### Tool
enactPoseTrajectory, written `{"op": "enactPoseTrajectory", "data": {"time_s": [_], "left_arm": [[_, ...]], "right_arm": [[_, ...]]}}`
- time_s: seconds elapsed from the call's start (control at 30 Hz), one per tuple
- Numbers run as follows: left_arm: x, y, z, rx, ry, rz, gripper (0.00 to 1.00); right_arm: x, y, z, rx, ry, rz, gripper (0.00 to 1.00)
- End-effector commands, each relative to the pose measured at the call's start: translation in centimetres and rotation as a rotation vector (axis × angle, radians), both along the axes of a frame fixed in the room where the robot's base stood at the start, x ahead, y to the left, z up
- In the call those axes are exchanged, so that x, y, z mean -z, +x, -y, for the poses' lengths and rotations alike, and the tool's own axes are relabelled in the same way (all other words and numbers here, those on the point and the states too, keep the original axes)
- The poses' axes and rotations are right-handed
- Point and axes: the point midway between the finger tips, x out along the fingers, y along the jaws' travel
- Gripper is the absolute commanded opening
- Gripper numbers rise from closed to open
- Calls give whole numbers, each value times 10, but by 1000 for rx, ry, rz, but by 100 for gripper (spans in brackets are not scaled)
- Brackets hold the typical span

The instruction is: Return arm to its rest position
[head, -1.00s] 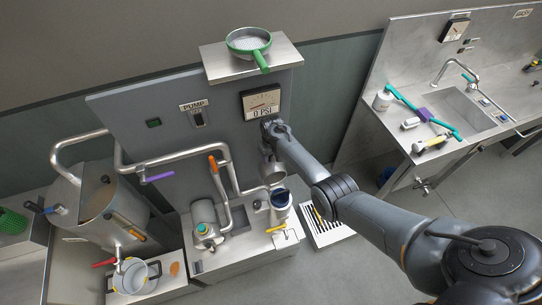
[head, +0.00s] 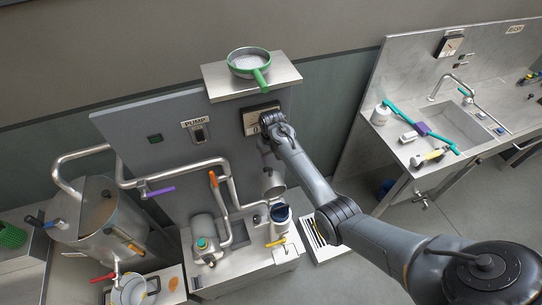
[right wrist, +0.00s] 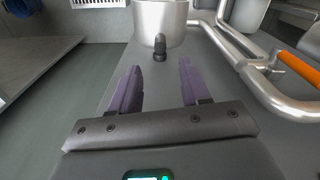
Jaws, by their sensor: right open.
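My right arm (head: 312,178) comes in from the lower right of the head view. Its wrist end is in front of the gauge on the grey pump panel and hides part of it. In the right wrist view my right gripper (right wrist: 158,66) has two purple fingers spread apart with nothing between them. Beyond the fingers are a metal cylinder (right wrist: 160,18) and a small black knob (right wrist: 160,47), both apart from the fingers as far as I can tell. My left gripper is not in view.
The pump panel (head: 150,112) carries pipes with a purple handle (head: 158,192) and an orange handle (head: 213,180). A shelf (head: 285,78) above holds a green-rimmed strainer (head: 250,63). A steel tank (head: 100,215) stands left, a sink bench (head: 400,155) right.

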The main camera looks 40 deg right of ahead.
Motion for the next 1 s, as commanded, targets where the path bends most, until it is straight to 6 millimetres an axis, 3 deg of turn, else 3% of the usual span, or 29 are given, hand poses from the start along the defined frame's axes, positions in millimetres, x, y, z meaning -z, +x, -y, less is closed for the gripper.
{"op": "enactPoseTrajectory", "data": {"time_s": [0.47, 0.63, 0.77, 0.9, 1.0], "left_arm": [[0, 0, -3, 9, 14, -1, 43], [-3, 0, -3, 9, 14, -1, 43], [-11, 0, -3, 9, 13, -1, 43], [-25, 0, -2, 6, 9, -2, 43], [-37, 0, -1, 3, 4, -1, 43]], "right_arm": [[0, -1, 0, 0, 0, -2, 46], [21, -21, 0, 0, 1, -47, 46], [61, -65, -4, -7, 1, -139, 46], [108, -143, -15, -45, -24, -259, 46], [124, -197, -28, -98, -57, -304, 46]]}}
